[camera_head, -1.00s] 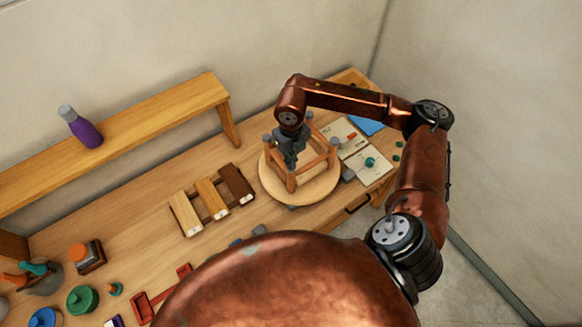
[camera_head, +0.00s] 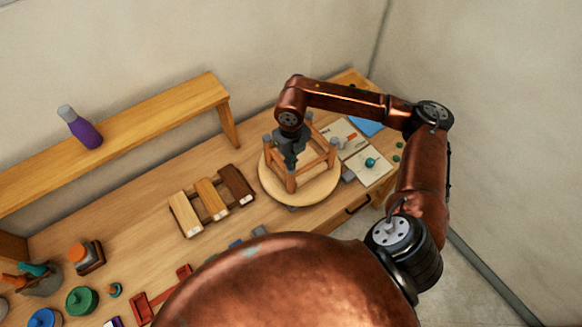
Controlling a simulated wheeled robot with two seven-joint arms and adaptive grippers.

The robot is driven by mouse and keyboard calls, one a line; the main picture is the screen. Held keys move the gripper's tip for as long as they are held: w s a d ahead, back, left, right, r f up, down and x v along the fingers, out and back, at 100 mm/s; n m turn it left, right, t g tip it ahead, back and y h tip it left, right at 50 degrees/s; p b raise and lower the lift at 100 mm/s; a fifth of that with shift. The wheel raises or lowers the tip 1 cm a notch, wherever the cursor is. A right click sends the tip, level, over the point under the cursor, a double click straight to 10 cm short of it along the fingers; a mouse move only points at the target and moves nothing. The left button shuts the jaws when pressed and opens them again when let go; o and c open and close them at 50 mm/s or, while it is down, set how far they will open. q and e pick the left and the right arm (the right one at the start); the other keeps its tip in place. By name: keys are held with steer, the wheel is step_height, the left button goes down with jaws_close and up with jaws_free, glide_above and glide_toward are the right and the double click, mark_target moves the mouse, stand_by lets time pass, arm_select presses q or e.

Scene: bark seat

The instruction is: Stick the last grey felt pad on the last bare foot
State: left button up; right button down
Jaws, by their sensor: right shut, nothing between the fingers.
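A small wooden stool frame (camera_head: 321,160) stands legs-up on a round wooden disc (camera_head: 324,192). Grey tips show on its left foot (camera_head: 267,139), back foot (camera_head: 309,115) and right foot (camera_head: 335,141). My right gripper (camera_head: 290,163) is shut, pointing down just above the near leg (camera_head: 291,181). It covers that leg's top, so I cannot tell whether a pad is on it or whether the fingers touch it. No loose felt pad can be made out for certain. My left gripper is not in view.
A rack of wood samples (camera_head: 212,201) lies left of the disc. Open booklet pages (camera_head: 368,168) and a blue sheet (camera_head: 367,125) lie to its right. Jars, including a green one (camera_head: 82,299), stand at the lower left. A purple bottle (camera_head: 82,128) is on the raised shelf (camera_head: 150,117).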

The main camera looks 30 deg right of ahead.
steer(key=shift+s+f, duration=0.1)
steer(key=shift+s, duration=0.05)
steer(key=shift+r+p, duration=0.4)
steer(key=shift+r, duration=0.5)
steer(key=shift+r+p, duration=0.7)
steer(key=shift+r, duration=1.45)
